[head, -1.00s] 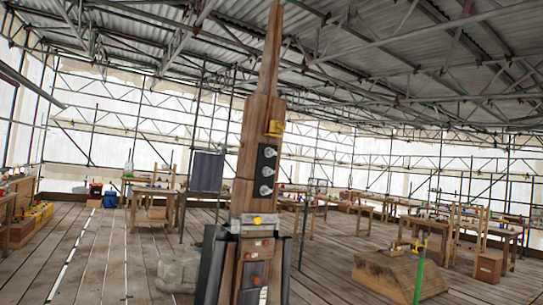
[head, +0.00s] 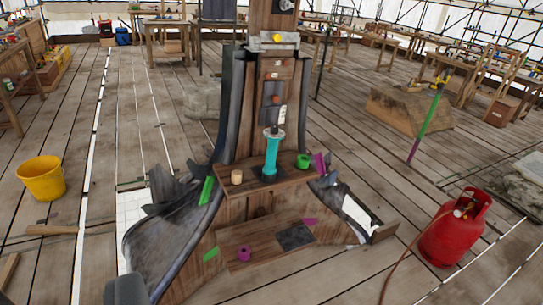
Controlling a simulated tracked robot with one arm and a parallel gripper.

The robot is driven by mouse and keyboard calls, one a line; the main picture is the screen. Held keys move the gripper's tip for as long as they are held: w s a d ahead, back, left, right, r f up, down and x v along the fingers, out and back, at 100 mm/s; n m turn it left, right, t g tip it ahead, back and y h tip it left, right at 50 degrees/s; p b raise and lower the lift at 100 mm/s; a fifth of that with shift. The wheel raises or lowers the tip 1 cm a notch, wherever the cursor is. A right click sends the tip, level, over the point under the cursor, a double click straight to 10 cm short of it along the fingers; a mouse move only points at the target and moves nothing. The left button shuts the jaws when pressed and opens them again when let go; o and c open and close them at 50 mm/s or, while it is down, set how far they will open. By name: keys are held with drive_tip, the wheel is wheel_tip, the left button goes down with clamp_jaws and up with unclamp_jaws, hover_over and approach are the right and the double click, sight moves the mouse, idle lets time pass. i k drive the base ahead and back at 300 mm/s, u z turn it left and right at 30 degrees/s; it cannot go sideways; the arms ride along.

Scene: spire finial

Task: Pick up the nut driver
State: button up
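I cannot pick out the nut driver for certain. An upright teal cylindrical tool (head: 271,156) with a pale collar stands on a dark square on the upper wooden shelf (head: 235,192) of the spire, and it may be the nut driver. A tan cylinder (head: 237,177) stands left of it and a green ring-like piece (head: 303,161) right of it. My gripper is not recognisable in view; a dark rounded shape at the bottom left edge is too cut off to name.
The wooden spire (head: 254,110) has torn dark cladding around its base. A lower shelf (head: 270,262) holds a purple piece (head: 244,254) and a dark plate (head: 296,237). A yellow bucket (head: 41,180) stands left, a red gas cylinder (head: 455,230) with a hose right. Plank floor lies between.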

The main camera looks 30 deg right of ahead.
sight(269, 174)
drive_tip(key=z, duration=0.8)
drive_tip(key=i, duration=1.4)
drive_tip(key=z, duration=0.45)
drive_tip(key=i, duration=0.55)
drive_tip(key=u, duration=0.1)
